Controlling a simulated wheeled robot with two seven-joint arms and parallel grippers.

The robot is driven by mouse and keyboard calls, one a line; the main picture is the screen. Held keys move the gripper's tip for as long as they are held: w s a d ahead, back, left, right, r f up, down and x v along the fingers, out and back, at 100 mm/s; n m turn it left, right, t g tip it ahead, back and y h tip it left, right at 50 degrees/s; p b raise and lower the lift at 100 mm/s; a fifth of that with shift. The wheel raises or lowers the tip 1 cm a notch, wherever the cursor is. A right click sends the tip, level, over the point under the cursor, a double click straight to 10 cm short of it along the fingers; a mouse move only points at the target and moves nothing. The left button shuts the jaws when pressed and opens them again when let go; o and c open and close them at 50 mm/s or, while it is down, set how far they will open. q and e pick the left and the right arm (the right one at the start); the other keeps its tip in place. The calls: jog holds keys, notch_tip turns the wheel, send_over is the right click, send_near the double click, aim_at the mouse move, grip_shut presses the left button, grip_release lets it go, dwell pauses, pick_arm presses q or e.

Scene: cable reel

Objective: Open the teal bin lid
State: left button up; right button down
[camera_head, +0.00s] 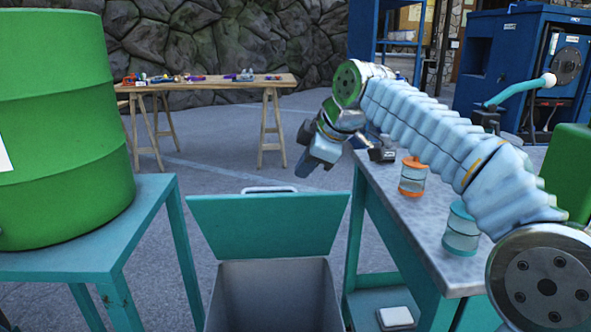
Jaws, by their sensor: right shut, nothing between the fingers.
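The bin's teal lid (266,228) stands raised at the back of the bin, with a pale handle (270,189) along its top edge. Below it, the bin (270,288) is open and its grey inside shows; its lower part is cut off by the picture edge. My right gripper (308,165) is shut and empty. It hangs above and a little to the right of the lid's top edge, apart from it in the picture. My left gripper is out of view.
A teal table (150,215) with a large green drum (62,130) stands left. On the right, a metal-topped workbench (400,215) holds an orange-rimmed jar (412,177) and a teal-rimmed jar (461,232). A wooden table (210,88) stands behind, with clear floor before it.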

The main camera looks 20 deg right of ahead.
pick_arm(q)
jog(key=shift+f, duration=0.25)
pick_arm(e)
jog(key=x, duration=0.7)
jog(key=shift+w+a+f, duration=0.1)
jog(key=shift+w+f, duration=0.05)
jog(key=shift+f, duration=0.15)
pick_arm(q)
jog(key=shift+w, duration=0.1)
pick_arm(e)
jog(key=shift+r, duration=0.1)
